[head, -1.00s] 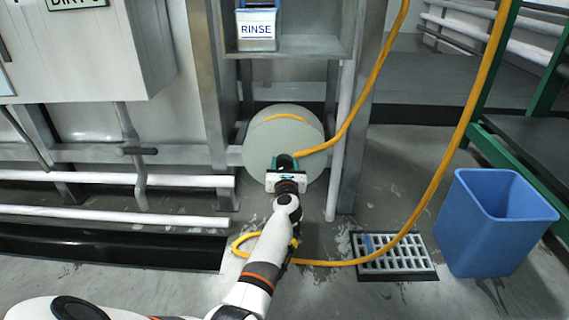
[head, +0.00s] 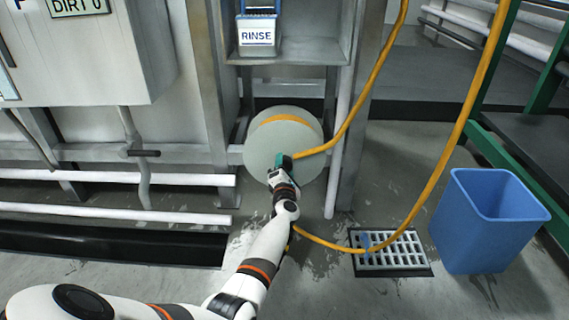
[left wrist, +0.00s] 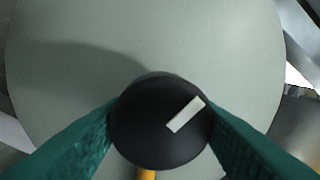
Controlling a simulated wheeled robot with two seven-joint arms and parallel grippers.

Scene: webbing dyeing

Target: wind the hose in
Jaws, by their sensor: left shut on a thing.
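The hose reel (head: 262,157) is a pale grey-green disc mounted low between the metal posts. Yellow hose (head: 284,119) shows along its upper rim. My left gripper (head: 283,166) is at the reel's face, its teal fingers shut on the black crank knob. In the left wrist view the round black knob (left wrist: 150,130), with a white mark, sits between the fingers in front of the disc. The yellow hose (head: 455,142) hangs from above at the right, bends near the floor and runs back left behind my arm. My right gripper is not in view.
A blue bin (head: 490,222) stands on the floor at the right, beside a floor drain grate (head: 392,253) that the hose crosses. A green-framed bench (head: 520,140) is behind the bin. White pipes (head: 120,178) run low along the left. A RINSE container (head: 257,32) sits above the reel.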

